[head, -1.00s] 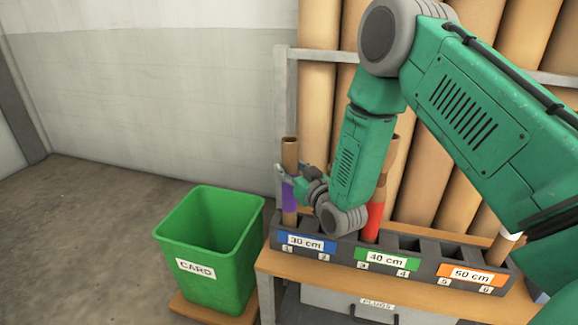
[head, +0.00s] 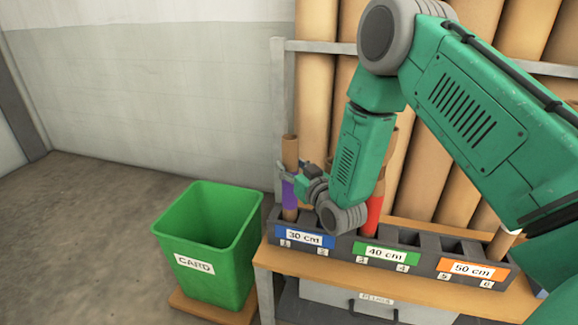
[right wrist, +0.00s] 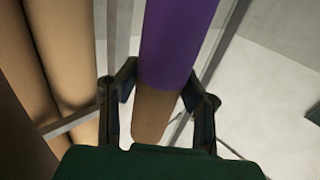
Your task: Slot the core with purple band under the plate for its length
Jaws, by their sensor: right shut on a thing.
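The core with the purple band (head: 289,195) stands upright at the left end of the dark slotted rack (head: 345,248), by the blue plate reading 30 cm (head: 304,237). Its lower end passes behind the rack's front wall above number 1; I cannot see how deep it sits. My right gripper (head: 286,173) is shut on this core near the purple band. In the right wrist view the purple band (right wrist: 178,45) and brown card (right wrist: 160,115) show between the fingers. My left gripper is out of view.
A core with a red band (head: 373,215) stands near the green 40 cm plate (head: 386,256). Another core (head: 500,243) stands by the orange 50 cm plate (head: 472,269). A green CARD bin (head: 208,265) stands left of the bench. Tall brown tubes (head: 316,100) rise behind.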

